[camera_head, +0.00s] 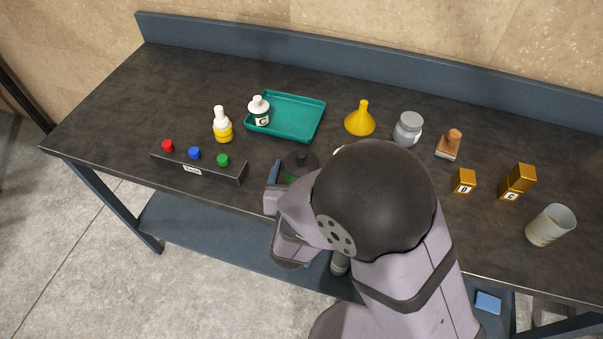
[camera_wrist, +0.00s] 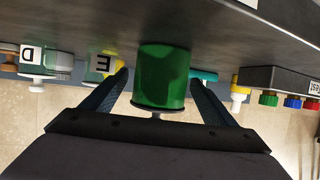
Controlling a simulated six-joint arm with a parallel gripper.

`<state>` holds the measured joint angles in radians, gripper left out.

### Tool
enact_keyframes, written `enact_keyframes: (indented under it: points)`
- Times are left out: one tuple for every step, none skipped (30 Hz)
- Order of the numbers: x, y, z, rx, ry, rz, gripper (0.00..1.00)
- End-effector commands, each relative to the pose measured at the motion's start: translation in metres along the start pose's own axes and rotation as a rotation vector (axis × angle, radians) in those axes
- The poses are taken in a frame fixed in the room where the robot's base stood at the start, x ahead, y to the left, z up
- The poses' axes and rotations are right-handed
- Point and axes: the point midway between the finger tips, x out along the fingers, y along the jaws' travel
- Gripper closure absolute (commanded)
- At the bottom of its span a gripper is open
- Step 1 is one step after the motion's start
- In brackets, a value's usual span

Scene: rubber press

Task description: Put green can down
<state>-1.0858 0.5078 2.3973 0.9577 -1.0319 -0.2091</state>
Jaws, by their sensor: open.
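The green can (camera_wrist: 162,75) fills the middle of the wrist view, between the two fingers of my gripper (camera_wrist: 160,82). This view is upside down, and the can's far end meets the dark tabletop (camera_wrist: 140,22). The fingers are spread, with a visible gap on each side of the can.
A button box (camera_head: 198,165) stands left of the can.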

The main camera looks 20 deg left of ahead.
Motion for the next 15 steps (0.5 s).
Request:
enact_keyframes:
  points:
    - [0.0032, 0.0001, -0.0003, 0.000, 0.000, 0.000, 0.20]
    - [0.0042, -0.0001, -0.0003, 0.000, 0.000, 0.000, 0.20]
    - [0.0051, -0.0001, -0.0002, 0.000, 0.000, -0.001, 0.20]
    - [0.0054, -0.0002, -0.0001, 0.000, 0.000, -0.001, 0.20]
    - [0.0055, -0.0002, 0.0000, 0.000, 0.000, -0.001, 0.20]
    - [0.0055, -0.0002, 0.0000, 0.000, 0.000, -0.001, 0.20]
    - [0.0054, -0.0003, 0.0000, 0.000, 0.000, -0.001, 0.20]
    - [0.0054, -0.0003, 0.0000, 0.000, 0.000, -0.001, 0.20]
    - [0.0053, -0.0003, 0.0000, 0.000, 0.000, -0.001, 0.20]
    - [0.0053, -0.0003, 0.0000, 0.000, 0.000, -0.001, 0.25]
    - [0.0052, -0.0003, 0.0000, 0.000, 0.000, -0.001, 0.32]
    - [0.0052, -0.0003, 0.0000, 0.000, 0.000, -0.001, 0.42]
    - [0.0052, -0.0003, -0.0001, 0.000, 0.000, -0.001, 0.49]
    - [0.0051, -0.0003, -0.0001, 0.000, 0.000, -0.001, 0.56]
    - [0.0051, -0.0002, -0.0001, 0.000, 0.000, -0.001, 0.66]
